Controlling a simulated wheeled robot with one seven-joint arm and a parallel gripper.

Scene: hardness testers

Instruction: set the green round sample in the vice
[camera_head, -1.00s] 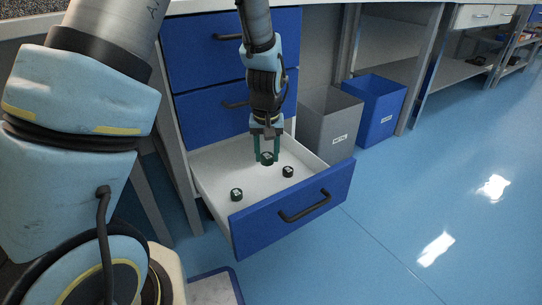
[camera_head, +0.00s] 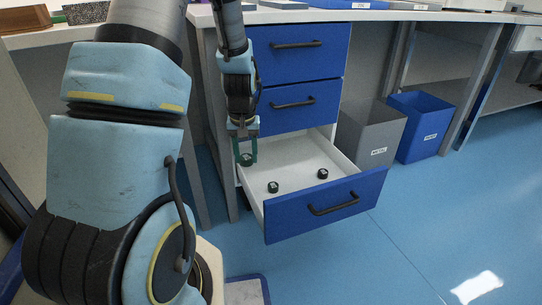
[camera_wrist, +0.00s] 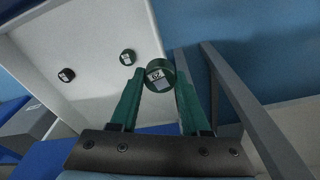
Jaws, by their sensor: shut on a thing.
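My gripper (camera_head: 246,162) is shut on the green round sample (camera_head: 247,159), a short dark-green cylinder with a pale label on top. It is held at the fingertips near the left wall of the open drawer (camera_head: 312,155). In the wrist view the green round sample (camera_wrist: 159,76) sits between the green fingers, its labelled face towards the camera. Two other dark round samples stay in the drawer: one nearer the left (camera_head: 273,187), one further right (camera_head: 322,174). The vice is not in view.
The blue drawer front (camera_head: 325,205) juts out over the floor. A grey bin (camera_head: 371,135) and a blue bin (camera_head: 422,125) stand to the right. A worktop edge (camera_head: 380,15) runs above the drawers. The blue floor at the right is open.

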